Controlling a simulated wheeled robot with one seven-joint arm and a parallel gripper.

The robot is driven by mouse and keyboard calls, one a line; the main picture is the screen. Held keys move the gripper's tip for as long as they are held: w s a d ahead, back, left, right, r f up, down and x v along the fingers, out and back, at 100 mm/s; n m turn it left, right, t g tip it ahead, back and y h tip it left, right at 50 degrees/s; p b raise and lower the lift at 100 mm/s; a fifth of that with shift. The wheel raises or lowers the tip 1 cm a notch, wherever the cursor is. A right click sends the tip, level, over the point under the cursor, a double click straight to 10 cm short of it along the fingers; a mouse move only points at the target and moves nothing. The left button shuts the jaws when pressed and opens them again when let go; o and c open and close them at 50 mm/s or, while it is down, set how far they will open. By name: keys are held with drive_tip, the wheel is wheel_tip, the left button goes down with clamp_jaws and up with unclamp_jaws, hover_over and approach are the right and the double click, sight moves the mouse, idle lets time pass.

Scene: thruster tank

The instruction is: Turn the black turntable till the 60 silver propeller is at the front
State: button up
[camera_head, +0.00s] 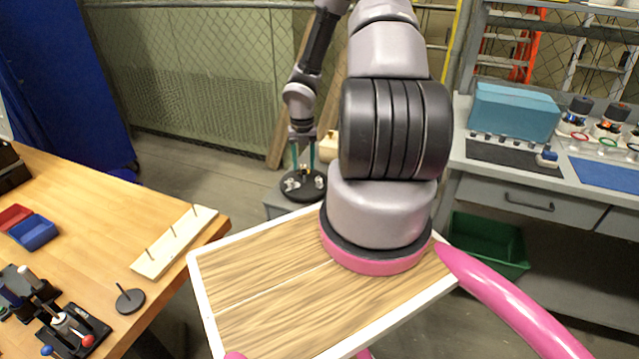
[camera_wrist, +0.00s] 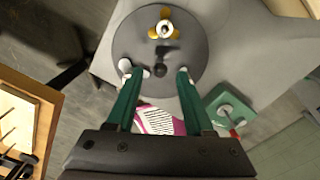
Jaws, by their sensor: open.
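The black turntable (camera_head: 303,197) stands on a grey surface beyond my wooden deck; it also fills the upper middle of the wrist view (camera_wrist: 198,45). A gold propeller (camera_wrist: 162,29) with a pale hub sits on its far part in the wrist view. A dark post (camera_wrist: 160,70) stands near the disc's middle. Silver propeller parts (camera_wrist: 131,70) show by the left fingertip, and a smaller pale part shows by the right one. The fingers partly hide them, and no size marking is readable. My gripper (camera_wrist: 155,72) is open, its green fingers over the disc on either side of the post.
A green box (camera_wrist: 232,108) with a red and white item lies right of the turntable in the wrist view. A wooden table (camera_head: 130,225) with a pegged board (camera_head: 175,242) is at left. A grey workbench (camera_head: 470,165) with a teal box (camera_head: 515,110) is at right.

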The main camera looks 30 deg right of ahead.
drive_tip(key=shift+r, duration=2.5)
drive_tip(key=shift+r, duration=0.2)
drive_tip(key=s+a+r+m+t+h, duration=0.1)
drive_tip(key=s+r+m, duration=0.2)
drive_tip(key=r+m, duration=0.8)
drive_tip(key=s+a+r+m+t+h, duration=0.15)
drive_tip(key=r+m, duration=0.55)
drive_tip(key=r, duration=0.8)
drive_tip(key=s+a+r+m+t+y, duration=0.2)
drive_tip(key=s+a+r+m, duration=0.3)
drive_tip(key=s+r+m, duration=0.2)
drive_tip(key=s+a+r+m+t+y, duration=0.2)
drive_tip(key=s+a+r+m, duration=0.4)
drive_tip(key=s+r+m, duration=0.2)
drive_tip(key=r+m, duration=0.1)
drive_tip(key=m, duration=0.1)
drive_tip(key=shift+s+m+y, duration=0.15)
drive_tip(key=shift+m+y, duration=0.15)
drive_tip(key=shift+y, duration=0.05)
drive_tip(key=shift+d+r+t, duration=0.1)
drive_tip(key=shift+d+t, duration=0.1)
drive_tip(key=shift+t, duration=0.15)
